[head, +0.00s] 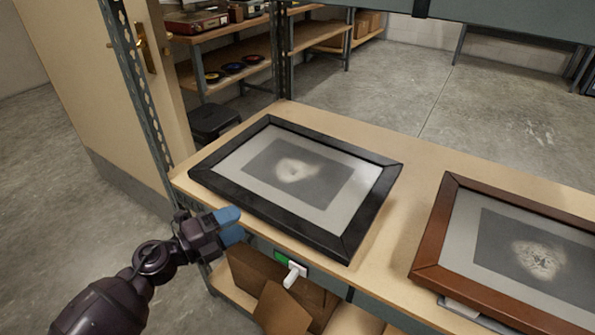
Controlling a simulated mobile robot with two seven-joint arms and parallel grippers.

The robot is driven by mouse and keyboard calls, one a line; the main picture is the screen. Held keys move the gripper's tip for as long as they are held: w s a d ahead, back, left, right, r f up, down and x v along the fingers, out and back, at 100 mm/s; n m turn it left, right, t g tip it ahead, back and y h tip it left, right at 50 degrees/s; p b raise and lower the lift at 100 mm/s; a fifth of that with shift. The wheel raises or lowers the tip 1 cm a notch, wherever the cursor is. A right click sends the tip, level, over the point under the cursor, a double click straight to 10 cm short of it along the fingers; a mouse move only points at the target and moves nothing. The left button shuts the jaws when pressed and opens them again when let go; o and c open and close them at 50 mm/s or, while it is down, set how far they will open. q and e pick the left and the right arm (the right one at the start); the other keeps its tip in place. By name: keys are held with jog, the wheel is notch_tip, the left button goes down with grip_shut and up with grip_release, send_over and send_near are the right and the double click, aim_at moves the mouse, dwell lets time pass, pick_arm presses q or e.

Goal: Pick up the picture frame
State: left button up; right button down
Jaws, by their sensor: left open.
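A black picture frame (367,215) lies flat on the wooden shelf top, with a pale mat around a dark picture. A brown wooden picture frame (434,235) lies to its right, cut off by the picture's edge. My left gripper (232,226) is open and empty, with blue fingertips, just off the front left edge of the shelf near the black frame's near left side. It appears apart from the frame. My right gripper is not in view.
The shelf top (410,195) has a bare strip between the two frames. A metal upright (147,95) stands at its left end. Boxes (257,277) sit on the lower shelf. A door (95,75) and back shelves (233,52) stand beyond.

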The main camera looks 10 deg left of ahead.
aim_at(254, 212)
pick_arm(q)
jog(key=shift+b+x, duration=0.35)
jog(key=shift+x, duration=3.5)
jog(key=shift+d+r, duration=0.1)
jog(key=shift+r, duration=0.05)
grip_shut()
jog(key=shift+r, duration=0.15)
